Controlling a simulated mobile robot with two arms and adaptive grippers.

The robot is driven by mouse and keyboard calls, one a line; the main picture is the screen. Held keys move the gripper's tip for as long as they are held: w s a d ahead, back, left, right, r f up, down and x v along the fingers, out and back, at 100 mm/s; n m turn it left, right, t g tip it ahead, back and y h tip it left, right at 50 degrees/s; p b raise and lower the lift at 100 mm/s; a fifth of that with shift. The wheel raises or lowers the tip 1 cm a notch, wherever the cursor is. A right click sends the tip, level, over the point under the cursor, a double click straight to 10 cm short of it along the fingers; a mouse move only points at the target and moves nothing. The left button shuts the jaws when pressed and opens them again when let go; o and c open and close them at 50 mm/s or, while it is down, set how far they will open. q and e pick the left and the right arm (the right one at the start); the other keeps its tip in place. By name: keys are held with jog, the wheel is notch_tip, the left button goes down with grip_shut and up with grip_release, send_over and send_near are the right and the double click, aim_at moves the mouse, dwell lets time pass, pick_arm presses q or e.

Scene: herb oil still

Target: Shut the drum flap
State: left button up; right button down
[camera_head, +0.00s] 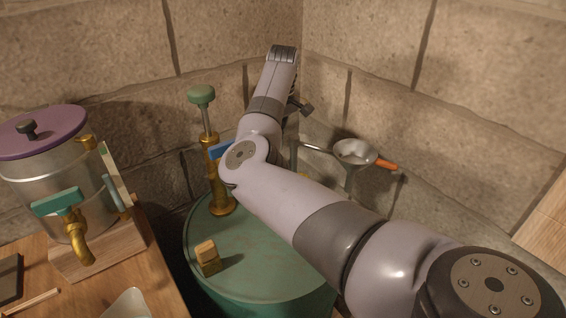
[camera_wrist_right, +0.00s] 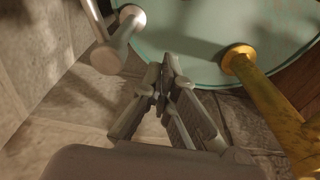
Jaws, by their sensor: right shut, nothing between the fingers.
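The green drum (camera_head: 207,228) stands in the corner of the stone walls, and my right arm crosses over it and hides part of its top. I cannot make out the drum flap in either view. In the right wrist view the drum's green top (camera_wrist_right: 185,25) fills the upper right. My right gripper (camera_wrist_right: 165,75) is shut and empty there, its fingertips appearing near the drum's rim; whether they touch it I cannot tell. In the head view its fingers are not clearly seen behind the arm. My left gripper is out of view.
A brass pump (camera_head: 221,198) with a green knob rises from the drum. A metal funnel (camera_head: 353,152) with an orange-tipped handle is at right. A purple-lidded steel pot (camera_head: 55,178) stands on the left table.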

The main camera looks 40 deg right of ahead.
jog(key=f, duration=0.9)
jog(key=shift+w+a, duration=0.1)
jog(key=shift+a, duration=0.2)
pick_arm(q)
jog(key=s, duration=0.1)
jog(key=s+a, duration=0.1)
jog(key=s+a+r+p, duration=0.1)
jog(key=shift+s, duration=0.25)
pick_arm(e)
jog(key=s, duration=0.3)
jog(key=shift+s+a+r, duration=0.2)
jog(key=shift+s+r, duration=0.2)
jog(key=shift+w, duration=0.1)
